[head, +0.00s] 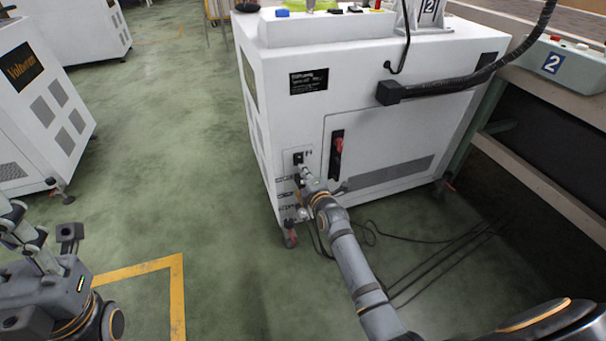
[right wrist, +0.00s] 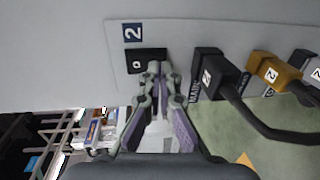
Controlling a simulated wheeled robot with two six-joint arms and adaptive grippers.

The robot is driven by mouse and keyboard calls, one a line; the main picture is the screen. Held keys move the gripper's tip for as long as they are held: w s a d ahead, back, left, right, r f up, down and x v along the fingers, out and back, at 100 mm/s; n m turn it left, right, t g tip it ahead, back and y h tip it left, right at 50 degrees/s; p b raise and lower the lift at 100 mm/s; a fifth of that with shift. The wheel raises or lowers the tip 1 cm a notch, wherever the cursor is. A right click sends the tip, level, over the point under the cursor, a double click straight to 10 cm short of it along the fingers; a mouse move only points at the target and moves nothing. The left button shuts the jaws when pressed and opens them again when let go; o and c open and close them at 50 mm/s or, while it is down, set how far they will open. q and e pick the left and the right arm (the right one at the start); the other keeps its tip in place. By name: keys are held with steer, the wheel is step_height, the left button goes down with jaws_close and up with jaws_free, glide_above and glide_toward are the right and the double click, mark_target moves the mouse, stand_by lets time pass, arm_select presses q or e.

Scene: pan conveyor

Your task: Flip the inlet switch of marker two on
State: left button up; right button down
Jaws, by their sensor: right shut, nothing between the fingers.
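Marker two is the white cabinet (head: 290,110) in the middle of the head view. Its inlet switch (head: 298,158), a small black rocker, sits low on the near face. In the right wrist view the switch (right wrist: 137,63) shows an O mark at its left end, under a blue "2" label (right wrist: 132,32). My right gripper (head: 301,171) is shut and empty, its fingertips (right wrist: 154,68) at the switch and covering its right part. Whether they touch it I cannot tell. My left gripper (head: 22,225) is at the lower left, away from the cabinet; its jaws are unclear.
A black plug (right wrist: 210,72) and a yellow plug (right wrist: 264,68) with cables sit beside the switch. A red handle (head: 339,145) is on the cabinet to the right. Cables lie on the floor. Open green floor (head: 190,140) is to the left.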

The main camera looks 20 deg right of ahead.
steer(key=shift+w, duration=0.45)
steer(key=shift+f, duration=0.1)
